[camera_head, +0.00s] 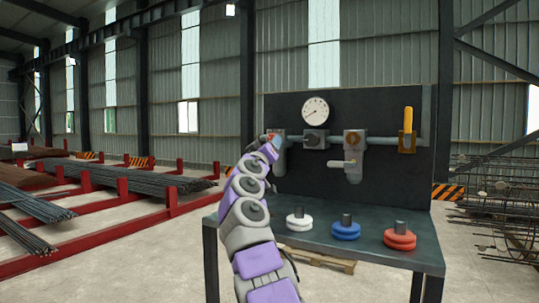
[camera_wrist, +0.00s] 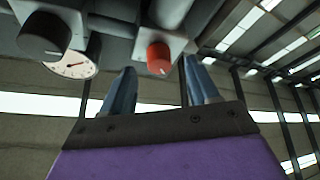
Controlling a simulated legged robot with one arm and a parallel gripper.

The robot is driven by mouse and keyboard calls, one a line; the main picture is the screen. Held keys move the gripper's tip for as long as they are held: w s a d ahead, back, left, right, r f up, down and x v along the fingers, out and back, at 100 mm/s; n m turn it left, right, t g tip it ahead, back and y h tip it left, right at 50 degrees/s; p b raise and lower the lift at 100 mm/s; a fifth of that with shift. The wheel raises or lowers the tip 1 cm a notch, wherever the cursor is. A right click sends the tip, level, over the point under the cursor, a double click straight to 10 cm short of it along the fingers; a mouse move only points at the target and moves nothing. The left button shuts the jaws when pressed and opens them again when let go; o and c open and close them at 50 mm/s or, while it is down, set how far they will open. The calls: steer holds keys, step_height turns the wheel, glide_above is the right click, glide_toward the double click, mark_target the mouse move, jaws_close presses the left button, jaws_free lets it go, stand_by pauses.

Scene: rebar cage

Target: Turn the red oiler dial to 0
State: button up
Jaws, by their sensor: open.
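The red oiler dial (camera_wrist: 159,56) is a round knob on a grey block in the wrist view, with a small white mark near its lower edge. In the head view only a bit of red (camera_head: 270,135) shows at the panel's left, mostly hidden by my arm. My gripper (camera_wrist: 158,72) is open, with one blue finger on each side of the dial in the picture. The fingers look apart from the dial; I cannot tell the exact depth gap. No scale numbers on the dial are readable.
A black knob (camera_wrist: 44,32) and a white gauge (camera_wrist: 72,65) are beside the dial. The dark panel (camera_head: 380,105) also carries a yellow lever (camera_head: 408,122) and a pale-handled valve (camera_head: 343,163). The bench (camera_head: 330,232) holds white (camera_head: 299,221), blue (camera_head: 346,229) and red (camera_head: 400,238) stacked discs.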

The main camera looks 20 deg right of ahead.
steer(key=b+v, duration=0.8)
steer(key=v, duration=0.6)
steer(key=shift+a, duration=0.2)
steer(key=shift+d, duration=0.1)
stand_by(0.3)
